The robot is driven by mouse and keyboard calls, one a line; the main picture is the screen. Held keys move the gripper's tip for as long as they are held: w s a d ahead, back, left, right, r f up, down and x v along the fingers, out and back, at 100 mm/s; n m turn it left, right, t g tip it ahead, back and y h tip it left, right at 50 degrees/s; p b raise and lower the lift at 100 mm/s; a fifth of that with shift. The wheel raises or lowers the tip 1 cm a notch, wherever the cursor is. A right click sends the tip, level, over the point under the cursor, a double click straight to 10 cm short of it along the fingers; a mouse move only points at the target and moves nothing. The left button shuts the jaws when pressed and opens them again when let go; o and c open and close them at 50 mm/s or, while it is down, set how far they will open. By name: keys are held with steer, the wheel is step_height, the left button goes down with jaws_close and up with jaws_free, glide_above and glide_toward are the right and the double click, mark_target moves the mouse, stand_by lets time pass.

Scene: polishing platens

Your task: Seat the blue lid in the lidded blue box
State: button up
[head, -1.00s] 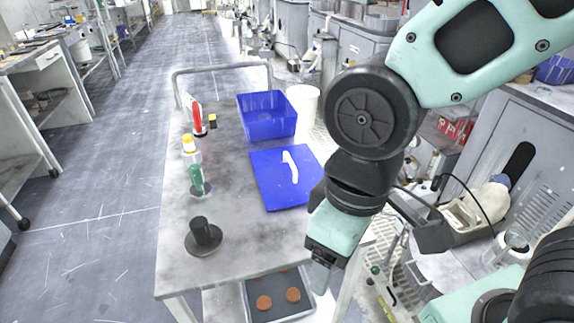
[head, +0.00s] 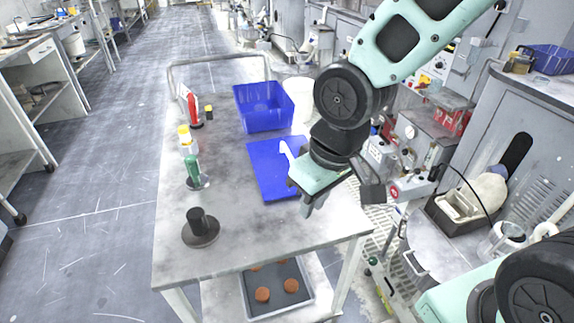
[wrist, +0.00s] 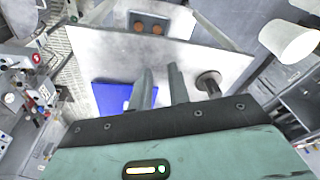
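The blue lid (head: 265,178) lies flat on the cart top, with a white handle (head: 286,149) on it. The lidded blue box (head: 264,118) stands behind it, upright and open at the top. My gripper (head: 308,206) is above the cart by the lid's right front edge and hides part of the lid. In the wrist view my gripper (wrist: 160,72) has its two fingers apart with nothing between them. The lid (wrist: 108,97) shows there partly behind the left finger.
On the cart top (head: 245,220) stand a dark round-based knob (head: 201,228), a green bottle (head: 193,170), a yellow-capped bottle (head: 185,138) and a red item (head: 194,108). A white bucket (head: 299,90) is beside the box. A lower tray (head: 270,308) holds brown discs.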

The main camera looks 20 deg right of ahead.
steer(key=w+d+f+m+t+y, duration=0.25)
steer(key=w+d+m, duration=0.2)
steer(key=w, duration=0.75)
steer(key=m+t+y+b, duration=0.1)
steer(key=m+t+b, duration=0.1)
steer(key=m+t, duration=0.15)
glide_toward(287, 149)
steer(key=shift+n, duration=0.3)
steer(key=b+x, duration=0.1)
steer(key=x, duration=0.4)
steer(key=shift+s+d+f+b, duration=0.1)
steer(key=shift+s+f+b, duration=0.1)
steer(key=shift+b, duration=0.2)
steer(key=shift+x, duration=2.75)
jaws_close()
